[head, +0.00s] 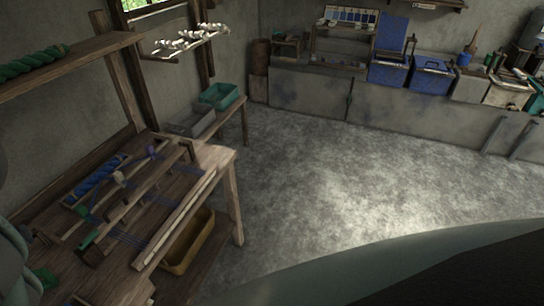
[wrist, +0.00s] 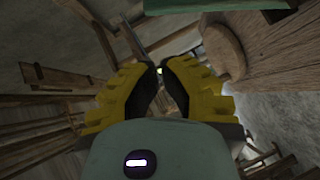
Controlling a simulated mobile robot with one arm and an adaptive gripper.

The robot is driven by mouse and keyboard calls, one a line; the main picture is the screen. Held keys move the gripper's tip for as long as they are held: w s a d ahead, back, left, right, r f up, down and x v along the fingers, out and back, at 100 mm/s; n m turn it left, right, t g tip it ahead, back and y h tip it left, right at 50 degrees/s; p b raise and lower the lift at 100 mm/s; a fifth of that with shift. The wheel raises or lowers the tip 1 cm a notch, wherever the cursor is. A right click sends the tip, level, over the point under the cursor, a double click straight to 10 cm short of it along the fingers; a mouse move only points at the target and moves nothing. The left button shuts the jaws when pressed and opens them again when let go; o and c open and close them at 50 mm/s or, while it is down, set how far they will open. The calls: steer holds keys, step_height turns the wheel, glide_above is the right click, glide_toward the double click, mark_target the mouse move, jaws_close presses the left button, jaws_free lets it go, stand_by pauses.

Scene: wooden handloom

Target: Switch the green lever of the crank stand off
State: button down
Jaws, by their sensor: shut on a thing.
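In the wrist view my gripper (wrist: 160,72), with yellow ribbed fingers and dark pads, has its tips together around a small pale bit (wrist: 159,70). A thin grey bar (wrist: 134,42) runs up and left from the tips. I cannot tell whether what I hold is the green lever. A green part (wrist: 230,5) crosses the top edge of the wrist view, beyond the fingertips. In the head view a small green piece (head: 90,238) lies on the loom, and another green patch (head: 43,279) is at lower left. I cannot make out the crank stand for certain. My gripper is not visible in the head view.
The wooden loom (head: 215,156) fills the left of the head view, with blue yarn (head: 97,178) on it. A yellow bin (head: 190,243) sits beneath. Blue boxes (head: 432,77) stand on the far ledge. The concrete floor (head: 320,170) between is clear.

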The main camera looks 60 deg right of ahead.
steer(key=p+v, duration=0.1)
steer(key=v, duration=0.5)
steer(key=shift+s+d+r+p, duration=0.2)
steer(key=shift+s+r+p, duration=0.1)
steer(key=shift+p, duration=0.05)
stand_by(0.4)
